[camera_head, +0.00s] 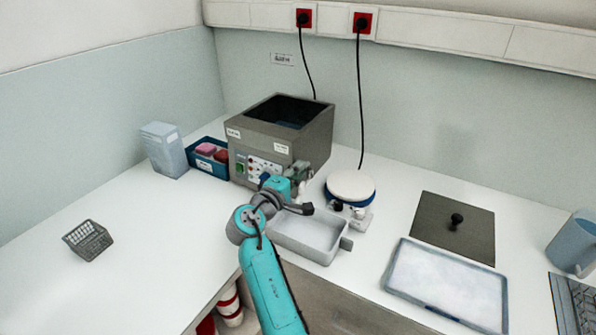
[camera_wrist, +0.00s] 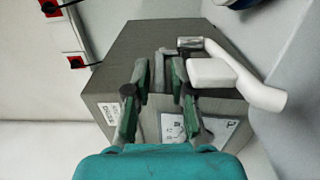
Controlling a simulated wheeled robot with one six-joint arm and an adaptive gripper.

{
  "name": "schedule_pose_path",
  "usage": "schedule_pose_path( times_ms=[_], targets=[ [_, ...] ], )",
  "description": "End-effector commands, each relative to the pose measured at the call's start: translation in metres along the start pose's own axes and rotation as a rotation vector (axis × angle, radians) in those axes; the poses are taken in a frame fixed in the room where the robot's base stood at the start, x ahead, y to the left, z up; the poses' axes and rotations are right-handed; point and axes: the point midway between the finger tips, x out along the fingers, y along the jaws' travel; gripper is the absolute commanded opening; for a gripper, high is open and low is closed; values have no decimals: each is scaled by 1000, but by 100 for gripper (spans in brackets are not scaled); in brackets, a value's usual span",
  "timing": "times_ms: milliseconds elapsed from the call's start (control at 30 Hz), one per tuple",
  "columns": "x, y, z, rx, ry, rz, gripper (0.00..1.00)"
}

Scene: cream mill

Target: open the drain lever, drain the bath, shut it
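The bath (camera_head: 262,150) is a grey open-topped metal box with a control panel; its side also shows in the wrist view (camera_wrist: 145,40). A white bent drain pipe (camera_wrist: 240,75) sticks out from it, with a grey lever-like part (camera_wrist: 188,44) at its upper end. My gripper (camera_head: 300,175) is at the bath's lower right front corner. In the wrist view, its green-grey fingers (camera_wrist: 161,72) stand apart, with part of the grey lever piece just beyond and between the tips. Contact with it cannot be told. The drain is mostly hidden in the head view.
A grey pan (camera_head: 312,236) stands in front of the bath, below my wrist. A round white-topped device (camera_head: 350,186) stands close on the right. A blue tray (camera_head: 207,165) with pink pieces is left. A flat lid with a knob (camera_head: 430,225) and a shallow white tray (camera_head: 440,280) lie right.

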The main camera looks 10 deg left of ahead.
Motion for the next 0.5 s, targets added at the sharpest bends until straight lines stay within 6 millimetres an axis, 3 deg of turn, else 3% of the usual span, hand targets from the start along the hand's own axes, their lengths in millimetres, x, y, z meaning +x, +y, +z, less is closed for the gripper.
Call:
schedule_pose_path(
  times_ms=[333,433,500],
  targets=[
    [4,0,0,0,0,0,23],
    [4,0,0,0,0,0,0],
    [4,0,0,0,0,0,0]
  ],
)
